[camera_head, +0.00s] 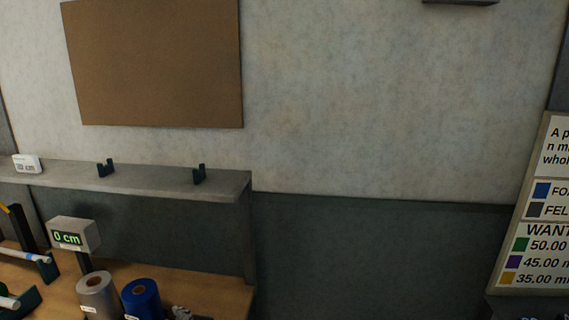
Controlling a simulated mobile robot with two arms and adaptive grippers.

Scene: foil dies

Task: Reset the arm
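Neither of my arms nor grippers shows clearly in the head view. The head view looks over a wooden bench (215,285) at the lower left and the wall behind it. A silver roll (97,296) and a blue roll (143,300) stand upright on the bench near the bottom edge. A small grey display (75,235) left of them reads "0 cm" in green. A white rod (25,255) lies in a dark holder at the far left.
A grey shelf (140,178) above the bench carries a white label block (27,164) and two dark brackets (199,175). A brown board (155,62) hangs on the wall. A sign (540,215) with coloured squares and sizes stands at the right.

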